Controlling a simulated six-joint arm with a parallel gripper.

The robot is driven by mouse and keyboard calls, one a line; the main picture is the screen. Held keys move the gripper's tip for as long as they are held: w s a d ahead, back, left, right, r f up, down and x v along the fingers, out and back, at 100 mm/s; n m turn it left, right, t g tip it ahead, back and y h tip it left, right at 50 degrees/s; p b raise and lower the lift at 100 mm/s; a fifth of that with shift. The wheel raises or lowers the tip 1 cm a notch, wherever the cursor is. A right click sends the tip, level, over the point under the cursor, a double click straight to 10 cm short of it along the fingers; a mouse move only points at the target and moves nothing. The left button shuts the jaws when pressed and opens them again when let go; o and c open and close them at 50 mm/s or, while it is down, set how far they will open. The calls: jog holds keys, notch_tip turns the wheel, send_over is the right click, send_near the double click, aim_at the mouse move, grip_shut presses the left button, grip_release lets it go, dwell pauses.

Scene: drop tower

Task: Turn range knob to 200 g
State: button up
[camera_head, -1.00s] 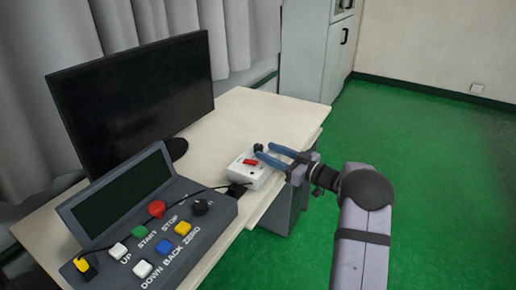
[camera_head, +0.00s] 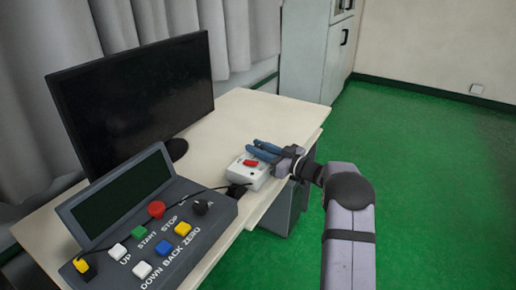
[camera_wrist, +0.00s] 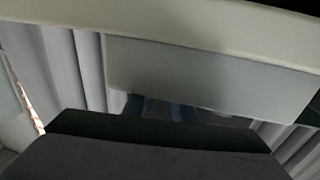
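A small white box (camera_head: 251,181) with a red switch (camera_head: 251,163) sits near the right edge of the table. My gripper's blue fingers (camera_head: 258,151) are over the far part of this box in the head view. They lie close together there, with a narrow gap. The black knob on the box is hidden by the fingers, so I cannot tell whether they touch or grip it. No knob scale or 200 g mark is readable. In the wrist view the fingers (camera_wrist: 160,110) show dark blue and partly hidden, with a gap between them.
A grey control console (camera_head: 210,226) with coloured buttons and a black knob (camera_head: 201,207) stands at the front left. A monitor (camera_head: 130,100) stands behind it. A black plug and cable (camera_head: 237,191) lie beside the white box. The tabletop (camera_head: 240,115) behind the box is clear.

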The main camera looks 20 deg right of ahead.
jog(key=shift+a+r+m+h, duration=0.1)
jog(key=shift+m+h, duration=0.2)
jog(key=shift+h, duration=0.1)
jog(key=shift+m+t+h, duration=0.5)
jog(key=shift+t+h, duration=0.1)
jog(key=shift+h, duration=0.1)
jog(key=o, duration=1)
jog(key=shift+o, duration=0.2)
jog(key=shift+v, duration=3.75)
